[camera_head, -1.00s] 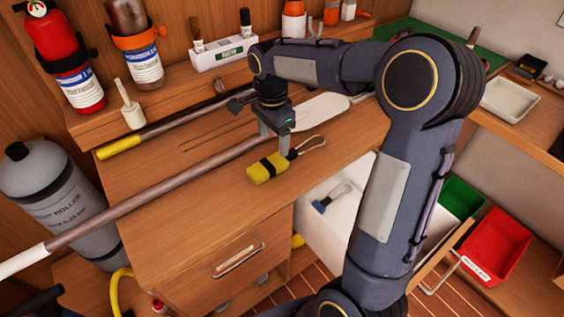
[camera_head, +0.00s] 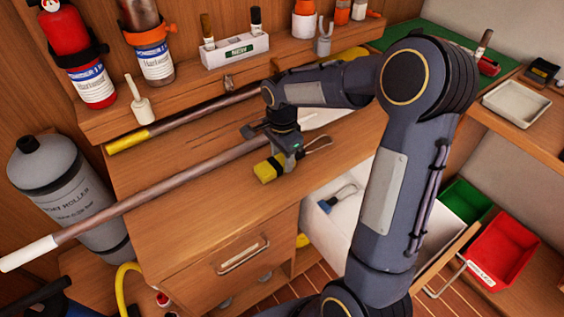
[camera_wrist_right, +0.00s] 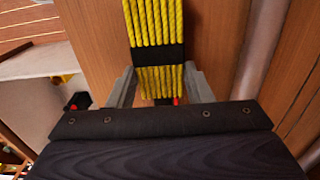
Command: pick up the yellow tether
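The yellow tether (camera_head: 266,171) is a coiled yellow line with a black band, lying on the wooden worktop. Its loop end (camera_head: 318,142) points up to the right. My right gripper (camera_head: 283,162) is down at the coil, over its right part. In the right wrist view the coil (camera_wrist_right: 155,22) runs between the two fingers (camera_wrist_right: 160,75), one on each side near the black band. The fingers look open around it; firm contact cannot be made out. My left gripper is not in view.
A long pole (camera_head: 165,183) lies across the worktop just behind the tether. Green (camera_head: 467,201) and red (camera_head: 503,249) bins stand farther right. Bottles line the back shelf.

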